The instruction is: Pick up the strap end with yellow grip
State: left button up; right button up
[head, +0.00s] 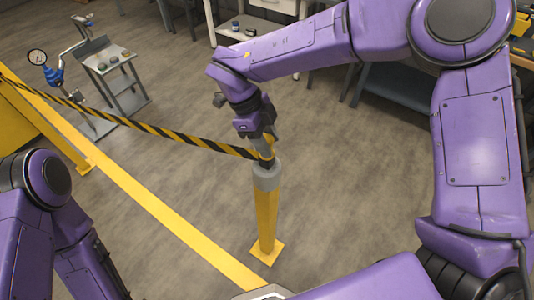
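The black-and-yellow striped strap (150,127) runs from the yellow structure at the left edge to the top of the yellow post (267,218). Its near end (264,154), with some yellow on it, sits at the grey cap (266,176) of the post. My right gripper (268,145) points down right over this end, at the post top. The fingers overlap the strap end, and I cannot tell whether they are closed on it. My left arm shows at the lower left, but its gripper is out of view.
A yellow line (150,202) crosses the floor left of the post. A small grey cart (117,72) and a blue stand with a gauge (50,68) are at the upper left. Benches stand along the back. The floor around the post is clear.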

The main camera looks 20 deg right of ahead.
jog(key=shift+w, duration=0.1)
grip_shut()
